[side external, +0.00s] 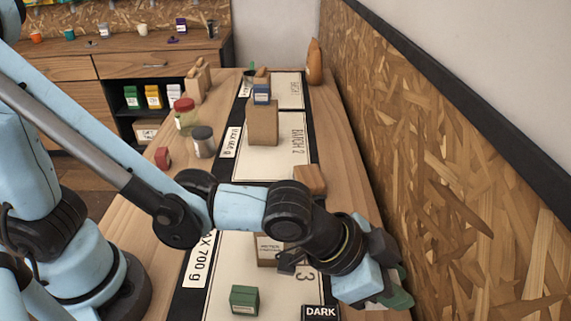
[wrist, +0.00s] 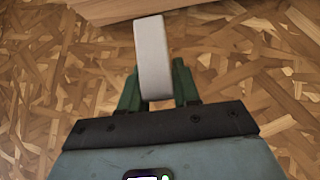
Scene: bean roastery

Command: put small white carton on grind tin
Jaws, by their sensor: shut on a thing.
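The small white carton (wrist: 152,55) stands out between the green fingers of my gripper (wrist: 156,88) in the wrist view, and the fingers are shut on it. In the side external view my gripper (side external: 395,290) is at the lower right, beside the chipboard wall, and the carton is hidden there behind my wrist. A grey cylindrical tin with a dark lid (side external: 203,142) stands upright at the left of the table, well away from my gripper. It may be the grind tin; its label cannot be read.
A red-lidded jar (side external: 185,115) stands beside the grey tin. A wooden block (side external: 310,180) and a green box (side external: 244,300) are also on the table. The chipboard wall (side external: 450,170) borders the right side.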

